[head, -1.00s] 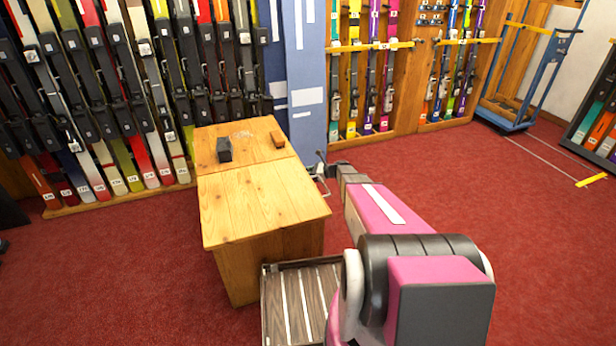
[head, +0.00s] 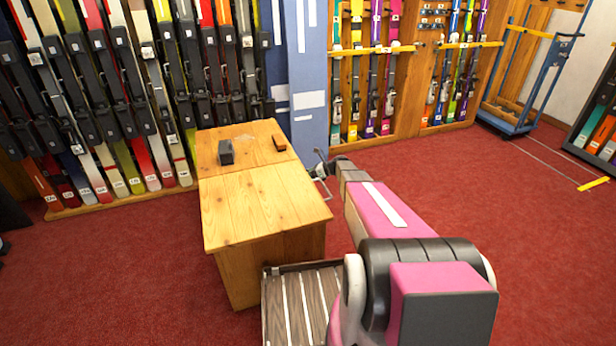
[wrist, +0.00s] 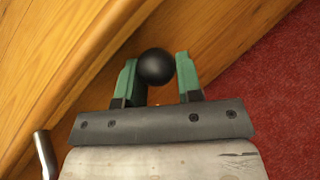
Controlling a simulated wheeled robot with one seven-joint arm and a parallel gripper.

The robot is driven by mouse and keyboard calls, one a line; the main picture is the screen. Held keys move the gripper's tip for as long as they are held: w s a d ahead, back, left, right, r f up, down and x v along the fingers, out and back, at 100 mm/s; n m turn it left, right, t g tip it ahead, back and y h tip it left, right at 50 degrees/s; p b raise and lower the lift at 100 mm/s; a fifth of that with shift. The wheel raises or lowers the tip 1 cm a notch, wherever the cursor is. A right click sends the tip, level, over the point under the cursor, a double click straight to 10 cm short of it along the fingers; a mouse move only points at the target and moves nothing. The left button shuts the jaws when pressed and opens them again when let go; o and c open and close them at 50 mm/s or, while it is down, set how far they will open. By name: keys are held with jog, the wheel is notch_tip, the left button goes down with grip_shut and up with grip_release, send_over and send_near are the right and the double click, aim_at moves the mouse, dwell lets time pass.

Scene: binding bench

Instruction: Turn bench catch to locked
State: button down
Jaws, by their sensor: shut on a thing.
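The wooden bench (head: 255,205) stands in the middle of the head view. My gripper (head: 320,170) is at its right side, just below the top's edge. In the wrist view my gripper (wrist: 157,75) has its two green fingers on either side of a round black knob (wrist: 155,66), shut on it. The knob is beside the bench's wooden side (wrist: 75,55) and appears to be the handle of the bench catch. The rest of the catch is hidden behind the knob and gripper, so its setting cannot be told.
A dark block (head: 225,151) and a small brown block (head: 279,143) lie on the bench top. A slatted tray (head: 300,300) is in front of the bench. Ski racks (head: 110,110) and a blue pillar (head: 300,80) stand behind. Red carpet (head: 440,180) is clear on the right.

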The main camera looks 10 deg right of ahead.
jog(key=shift+w, duration=0.1)
jog(key=c, duration=1.1)
grip_release()
jog(key=v, duration=1)
jog(key=shift+d+r, duration=0.15)
jog(key=shift+d, duration=0.2)
jog(key=shift+d, duration=0.1)
